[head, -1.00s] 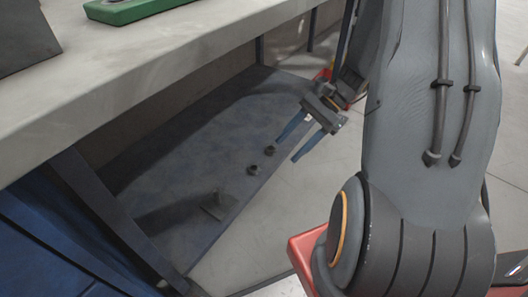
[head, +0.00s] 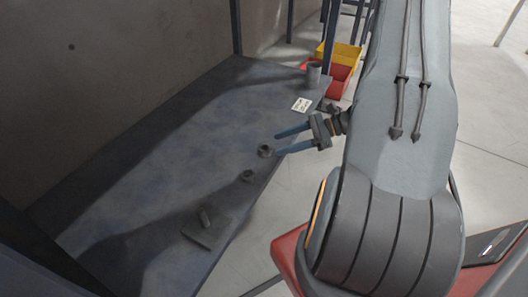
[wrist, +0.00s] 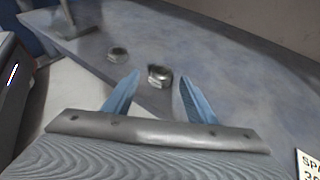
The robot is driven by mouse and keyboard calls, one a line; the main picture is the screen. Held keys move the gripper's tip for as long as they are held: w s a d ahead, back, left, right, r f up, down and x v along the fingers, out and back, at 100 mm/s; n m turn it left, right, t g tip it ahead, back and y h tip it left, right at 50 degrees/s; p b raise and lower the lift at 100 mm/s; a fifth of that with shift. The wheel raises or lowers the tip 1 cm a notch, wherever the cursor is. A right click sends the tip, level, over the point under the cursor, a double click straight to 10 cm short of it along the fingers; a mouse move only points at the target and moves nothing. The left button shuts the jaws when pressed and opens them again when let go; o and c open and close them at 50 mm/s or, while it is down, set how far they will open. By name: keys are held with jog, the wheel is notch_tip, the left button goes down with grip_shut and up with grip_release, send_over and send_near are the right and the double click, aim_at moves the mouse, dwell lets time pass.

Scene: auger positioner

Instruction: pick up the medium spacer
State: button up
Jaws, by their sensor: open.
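Three spacers stand on the lower shelf. By size, the medium spacer is the short grey ring (head: 265,151), a hollow cylinder standing upright; it also shows in the wrist view (wrist: 160,77). My gripper (head: 280,145) has two blue fingers, spread apart and empty. The fingertips are close to the medium spacer, just right of it in the head view. In the wrist view the spacer appears in the gap between the tips, nearer the middle than either finger. Contact is not visible.
A smaller ring (head: 248,175) lies close by. A plate with a peg (head: 205,232) lies farther along the shelf (head: 140,190). A taller cylinder (head: 313,76) and a white label card (head: 301,104) are at the far end. Red and yellow bins (head: 340,55) stand beyond.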

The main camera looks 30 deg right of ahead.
aim_at(261, 149)
jog(key=b+x, duration=0.3)
jog(key=x, duration=0.1)
jog(key=shift+w+a+f, duration=0.2)
jog(key=shift+w+f, duration=0.15)
jog(key=shift+w+a+b, duration=0.2)
jog(key=shift+a+b, duration=0.1)
jog(key=c, duration=1.3)
